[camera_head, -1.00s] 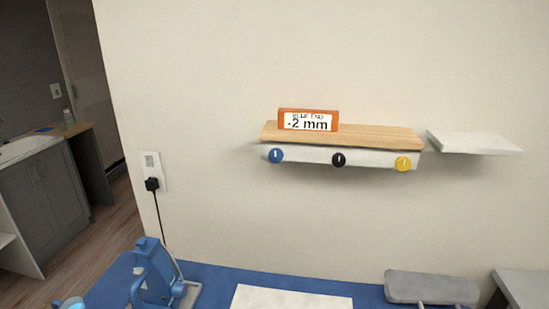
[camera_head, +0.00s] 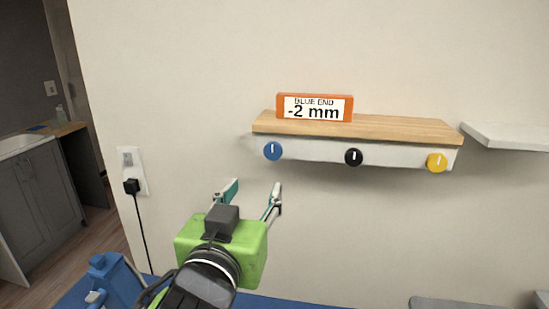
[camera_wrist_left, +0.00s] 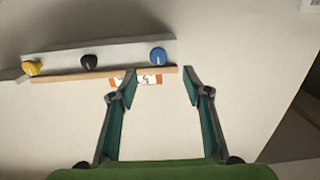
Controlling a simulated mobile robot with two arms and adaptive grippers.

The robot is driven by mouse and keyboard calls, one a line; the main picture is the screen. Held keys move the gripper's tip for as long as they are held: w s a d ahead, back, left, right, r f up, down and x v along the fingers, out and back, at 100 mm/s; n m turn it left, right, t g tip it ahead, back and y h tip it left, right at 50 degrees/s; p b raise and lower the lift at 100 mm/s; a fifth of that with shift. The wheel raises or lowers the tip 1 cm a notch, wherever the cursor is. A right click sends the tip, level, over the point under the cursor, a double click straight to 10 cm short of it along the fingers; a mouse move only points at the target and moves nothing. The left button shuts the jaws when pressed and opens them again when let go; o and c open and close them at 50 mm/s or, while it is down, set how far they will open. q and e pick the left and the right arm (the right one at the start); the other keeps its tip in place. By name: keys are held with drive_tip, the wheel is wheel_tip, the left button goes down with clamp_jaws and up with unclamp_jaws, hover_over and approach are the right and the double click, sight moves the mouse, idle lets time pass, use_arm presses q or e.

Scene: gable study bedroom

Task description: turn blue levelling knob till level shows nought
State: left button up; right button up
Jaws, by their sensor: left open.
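The blue knob (camera_head: 272,151) is at the left end of the white strip under a wooden wall shelf (camera_head: 380,127). Its white mark points about straight up. The orange level display (camera_head: 315,107) on the shelf reads "BLUE END -2 mm". My left gripper (camera_head: 253,190) is open and empty, below and a little left of the blue knob, with its fingers apart and not touching it. In the left wrist view the blue knob (camera_wrist_left: 158,55) shows beyond the open fingertips (camera_wrist_left: 160,80), between them. My right gripper is in no view.
A black knob (camera_head: 353,157) and a yellow knob (camera_head: 437,162) sit further right on the same strip. A white shelf (camera_head: 508,137) is at the right. A wall socket with a black plug (camera_head: 132,186) is at the left. A blue device (camera_head: 115,280) stands below.

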use_arm(q)
drive_tip(key=r, duration=0.1)
drive_tip(key=p, duration=0.1)
approach(272, 151)
drive_tip(key=w, duration=0.3)
drive_tip(key=w+d+p, duration=0.1)
drive_tip(key=w, duration=0.2)
drive_tip(key=shift+w+d+f, duration=0.1)
drive_tip(key=shift+w+d, duration=0.05)
drive_tip(key=shift+w, duration=0.2)
drive_tip(key=shift+w+d+p, duration=0.2)
drive_tip(key=shift+w+p, duration=0.15)
drive_tip(key=shift+w, duration=0.4)
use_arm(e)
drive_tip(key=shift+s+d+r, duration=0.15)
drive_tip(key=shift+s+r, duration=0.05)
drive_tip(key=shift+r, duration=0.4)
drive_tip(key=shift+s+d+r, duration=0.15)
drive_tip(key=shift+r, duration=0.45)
use_arm(q)
drive_tip(key=c, duration=1.1)
